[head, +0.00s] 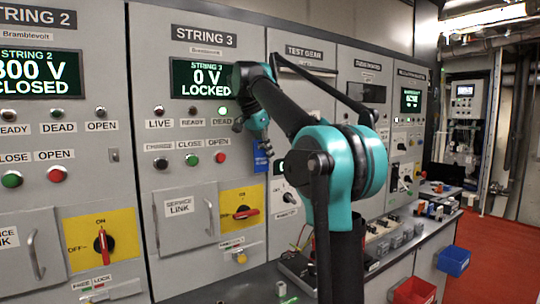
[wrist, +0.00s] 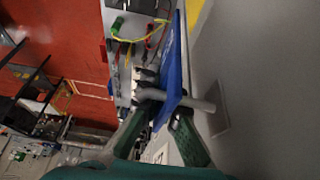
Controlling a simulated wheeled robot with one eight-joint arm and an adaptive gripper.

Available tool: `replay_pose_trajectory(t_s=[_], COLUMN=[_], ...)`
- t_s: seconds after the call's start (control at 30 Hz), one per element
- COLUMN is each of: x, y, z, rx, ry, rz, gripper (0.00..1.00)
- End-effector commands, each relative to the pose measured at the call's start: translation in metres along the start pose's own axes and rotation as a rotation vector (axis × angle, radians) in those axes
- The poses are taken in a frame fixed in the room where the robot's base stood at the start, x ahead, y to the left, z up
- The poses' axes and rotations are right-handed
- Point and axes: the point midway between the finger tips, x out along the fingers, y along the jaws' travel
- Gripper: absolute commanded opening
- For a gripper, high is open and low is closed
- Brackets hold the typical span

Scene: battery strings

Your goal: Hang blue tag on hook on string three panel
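The blue tag (head: 261,157) hangs below my gripper (head: 257,128), at the right edge of the string three panel (head: 180,130). In the wrist view the blue tag (wrist: 173,72) is nearly edge-on. A grey hook (wrist: 203,105) projects from the panel face and shows on both sides of the tag, so it appears to pass through the tag's upper end. My gripper's green fingers (wrist: 160,118) stand apart around the tag's upper end, with a visible gap. Whether one finger touches the tag is unclear. The hook is hidden behind my gripper in the head view.
The string three display (head: 205,78) reads 0 V LOCKED. A red handle on a yellow plate (head: 240,207) sits below the tag. The bench (head: 405,240) to the right carries leads and small parts. Red floor (head: 500,255) is open at far right.

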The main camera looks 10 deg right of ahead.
Motion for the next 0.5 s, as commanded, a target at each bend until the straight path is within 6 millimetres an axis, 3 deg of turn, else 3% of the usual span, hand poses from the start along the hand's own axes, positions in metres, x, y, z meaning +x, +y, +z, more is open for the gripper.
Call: replay_pose_trajectory(t_s=[0.1,0.3,0.5], x=[0.002,0.002,-0.010], y=[-0.007,-0.007,-0.007], z=[0.007,0.007,0.006], rx=[-0.005,-0.005,-0.005], ry=[-0.010,-0.010,-0.010], rz=[-0.010,-0.009,-0.011], gripper=[0.00,0.27,0.29])
